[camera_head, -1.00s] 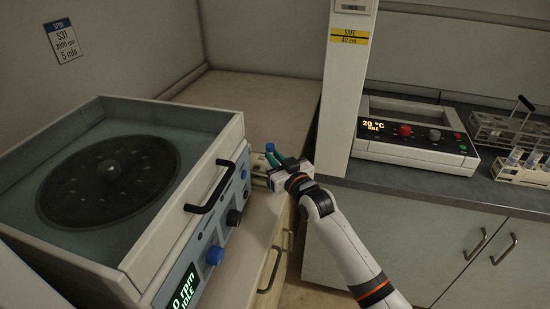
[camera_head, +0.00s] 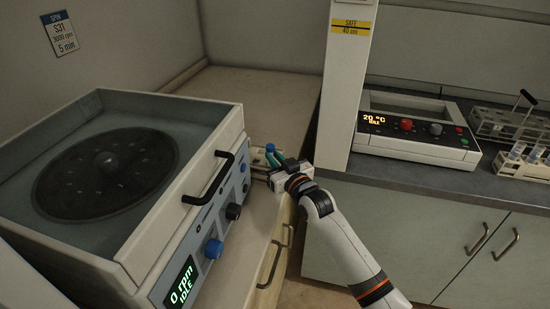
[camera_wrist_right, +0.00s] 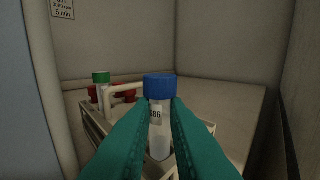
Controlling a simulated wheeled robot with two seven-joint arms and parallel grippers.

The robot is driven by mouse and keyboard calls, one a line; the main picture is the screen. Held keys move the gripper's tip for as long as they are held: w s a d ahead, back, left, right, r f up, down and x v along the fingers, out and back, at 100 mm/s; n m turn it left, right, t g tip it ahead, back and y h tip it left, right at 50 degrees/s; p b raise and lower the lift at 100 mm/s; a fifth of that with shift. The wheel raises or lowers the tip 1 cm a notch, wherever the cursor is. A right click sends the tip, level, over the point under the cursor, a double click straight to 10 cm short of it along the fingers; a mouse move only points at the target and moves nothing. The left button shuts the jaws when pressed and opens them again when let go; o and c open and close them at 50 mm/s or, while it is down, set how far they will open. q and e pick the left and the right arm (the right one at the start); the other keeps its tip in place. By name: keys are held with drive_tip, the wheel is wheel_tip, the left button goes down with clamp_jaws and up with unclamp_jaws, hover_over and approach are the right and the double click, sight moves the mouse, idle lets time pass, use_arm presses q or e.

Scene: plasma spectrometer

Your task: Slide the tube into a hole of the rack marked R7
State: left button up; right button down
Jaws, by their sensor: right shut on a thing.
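My right gripper (camera_head: 275,158) has teal fingers and is shut on a clear tube (camera_wrist_right: 160,132) with a blue cap (camera_wrist_right: 159,87). The tube is upright in the right wrist view, with pale contents and a label ending in "86". In the head view the blue cap (camera_head: 270,148) shows just right of the centrifuge. A rack (camera_wrist_right: 97,123) stands just behind and around the held tube in the wrist view. I cannot read any R7 mark, nor tell whether the tube's lower end is above a hole. My left gripper is not in view.
A green-capped tube (camera_wrist_right: 101,78) and red-ended parts are at the rack's left. The open centrifuge (camera_head: 230,127) with its front handle (camera_head: 207,182) is close on the left. A white post (camera_head: 346,90) rises right of the gripper. More racks (camera_head: 520,165) stand on the right bench.

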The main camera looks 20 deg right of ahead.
drive_tip(key=c, duration=1.3)
unclamp_jaws()
drive_tip(key=shift+c, duration=0.2)
drive_tip(key=shift+s, duration=0.15)
drive_tip(key=shift+s+d+f, duration=0.1)
drive_tip(key=shift+s, duration=0.25)
drive_tip(key=s+d+b, duration=0.1)
drive_tip(key=s+d, duration=0.1)
drive_tip(key=s, duration=0.9)
drive_tip(key=s+d+f+g+h, duration=0.1)
drive_tip(key=s+f+g, duration=0.2)
drive_tip(key=f, duration=0.9)
drive_tip(key=s+d+f+m+g+h, duration=0.1)
drive_tip(key=s+f+g, duration=0.15)
drive_tip(key=f, duration=0.95)
drive_tip(key=s+d+f+g+h, duration=0.15)
drive_tip(key=s+f, duration=0.25)
drive_tip(key=f, duration=0.8)
drive_tip(key=s+a+f+g, duration=0.2)
drive_tip(key=s+f+g, duration=0.3)
drive_tip(key=s+f, duration=1.1)
drive_tip(key=s+f+g, duration=0.2)
drive_tip(key=s+f, duration=0.1)
drive_tip(key=s, duration=0.7)
drive_tip(key=s+f+n+g, duration=0.1)
drive_tip(key=s+f+g, duration=0.1)
drive_tip(key=s, duration=0.8)
drive_tip(key=shift+s+a+f+g, duration=0.3)
drive_tip(key=shift+s+f, duration=0.1)
drive_tip(key=shift+f, duration=0.15)
